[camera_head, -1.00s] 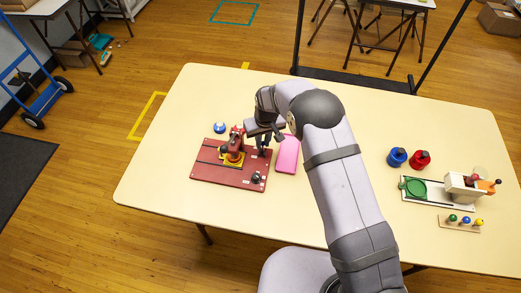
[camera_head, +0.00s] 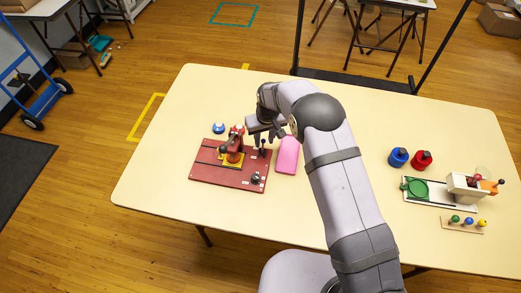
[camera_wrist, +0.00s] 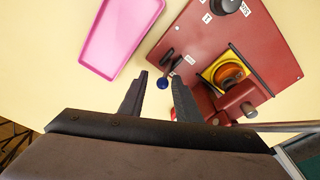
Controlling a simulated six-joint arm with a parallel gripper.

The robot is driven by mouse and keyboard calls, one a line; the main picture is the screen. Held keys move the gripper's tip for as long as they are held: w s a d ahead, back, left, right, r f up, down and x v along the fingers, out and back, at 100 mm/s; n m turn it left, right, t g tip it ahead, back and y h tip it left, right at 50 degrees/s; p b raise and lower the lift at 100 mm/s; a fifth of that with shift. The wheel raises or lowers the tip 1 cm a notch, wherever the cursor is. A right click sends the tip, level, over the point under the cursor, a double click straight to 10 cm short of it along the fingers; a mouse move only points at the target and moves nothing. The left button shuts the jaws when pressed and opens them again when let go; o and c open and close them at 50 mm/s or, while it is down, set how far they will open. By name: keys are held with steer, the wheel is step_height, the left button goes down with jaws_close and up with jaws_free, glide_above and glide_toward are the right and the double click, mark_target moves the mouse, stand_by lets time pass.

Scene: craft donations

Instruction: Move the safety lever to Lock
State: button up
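The red machine board (camera_head: 209,177) lies on the table and carries a small upright dark lever with a blue knob (camera_head: 263,142), which I take to be the safety lever. In the wrist view, the lever's blue knob (camera_wrist: 163,83) shows between my gripper's two fingertips (camera_wrist: 160,76), with gaps beside it. In the head view, my gripper (camera_head: 256,136) is close above and beside the lever, partly hidden by my wrist. My gripper is open and empty. A small white label (camera_wrist: 190,60) sits by the lever's base; I cannot read it.
A yellow-framed red press (camera_wrist: 231,72) and a black knob (camera_wrist: 229,4) share the board. A pink tray (camera_head: 288,154) lies just right of it. A blue button (camera_head: 218,128) stands behind. More devices stand at the table's right.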

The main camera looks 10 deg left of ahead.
steer(key=shift+a+r, duration=0.1)
steer(key=shift+r+p, duration=2.25)
steer(key=shift+r, duration=1.45)
